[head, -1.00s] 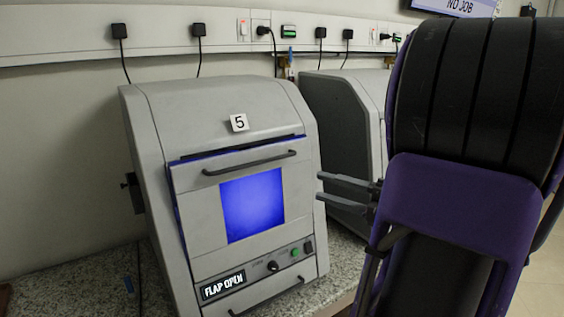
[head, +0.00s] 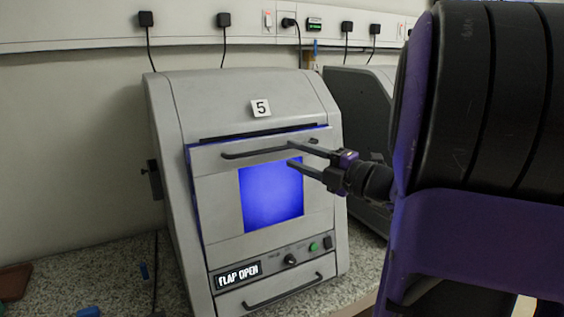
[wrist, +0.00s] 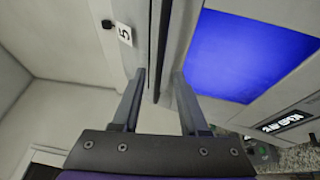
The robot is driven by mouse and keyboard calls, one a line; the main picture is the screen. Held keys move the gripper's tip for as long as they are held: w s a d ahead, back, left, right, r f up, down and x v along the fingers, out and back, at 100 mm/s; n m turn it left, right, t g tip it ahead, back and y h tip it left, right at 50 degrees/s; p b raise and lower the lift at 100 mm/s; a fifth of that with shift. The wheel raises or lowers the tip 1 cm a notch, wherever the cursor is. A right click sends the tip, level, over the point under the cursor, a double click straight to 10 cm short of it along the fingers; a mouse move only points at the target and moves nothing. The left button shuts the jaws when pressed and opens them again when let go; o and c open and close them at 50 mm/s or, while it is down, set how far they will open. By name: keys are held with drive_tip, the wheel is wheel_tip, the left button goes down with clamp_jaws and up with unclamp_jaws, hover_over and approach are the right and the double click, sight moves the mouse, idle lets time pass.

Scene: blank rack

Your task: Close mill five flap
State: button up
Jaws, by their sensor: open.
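Mill five (head: 240,95) is a grey machine on the bench, with a "5" label on its top; the label also shows in the wrist view (wrist: 124,34). Its front flap (head: 218,205) has a blue-lit window (head: 270,195) and a dark bar handle (head: 250,152). The flap stands slightly ajar, with a dark gap and blue light along its upper edge. The mill's display (head: 238,275) reads "FLAP OPEN". My gripper (head: 291,154) is open and empty, in front of the flap near the handle's right part. I cannot tell whether a finger touches it.
A second grey machine (head: 360,95) stands close behind on the right. A lower drawer handle (head: 283,290) is on the mill's base. Plugs and cables hang from the wall trunking (head: 80,25). A blue item (head: 88,311) lies on the bench at the left front.

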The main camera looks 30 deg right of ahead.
drive_tip(key=shift+b+x, duration=0.5)
drive_tip(key=shift+x, duration=1.45)
clamp_jaws()
